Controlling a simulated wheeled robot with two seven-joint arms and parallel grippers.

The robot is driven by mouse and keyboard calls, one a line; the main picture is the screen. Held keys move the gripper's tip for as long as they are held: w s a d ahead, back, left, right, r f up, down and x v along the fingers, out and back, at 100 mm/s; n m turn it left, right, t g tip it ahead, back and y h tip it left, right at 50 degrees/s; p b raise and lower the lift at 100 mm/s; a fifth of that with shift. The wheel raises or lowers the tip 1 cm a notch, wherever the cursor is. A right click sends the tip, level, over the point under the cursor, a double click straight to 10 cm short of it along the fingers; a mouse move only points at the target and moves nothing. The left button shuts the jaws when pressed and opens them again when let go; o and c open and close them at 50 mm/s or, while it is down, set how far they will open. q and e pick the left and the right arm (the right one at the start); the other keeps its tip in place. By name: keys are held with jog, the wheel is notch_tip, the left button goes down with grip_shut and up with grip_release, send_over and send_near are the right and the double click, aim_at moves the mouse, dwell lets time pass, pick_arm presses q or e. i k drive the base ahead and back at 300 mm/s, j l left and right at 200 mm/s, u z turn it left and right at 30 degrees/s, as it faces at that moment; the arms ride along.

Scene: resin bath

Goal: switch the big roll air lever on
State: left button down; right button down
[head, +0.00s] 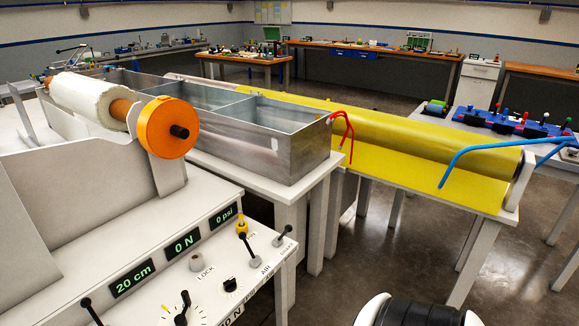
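The big roll of white material (85,98) with an orange end disc (162,127) rests in a white stand at the left of the head view. On the sloped panel in front of it, a lever with a yellow knob (242,228) stands beside lettering that seems to read AIR. It leans up and to the left from its base. A second lever with a black knob (288,229) sits to its right. The green displays (184,243) read 20 cm, 0 N and 0 psi. Neither gripper is in view.
A metal bath (290,165) stands behind. A yellow-covered table (420,165) with red and blue tubes extends right. Open floor lies between.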

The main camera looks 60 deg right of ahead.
aim_at(242, 235)
jog(key=z, duration=1.5)
jog(key=i+z, duration=0.25)
jog(key=z, duration=0.15)
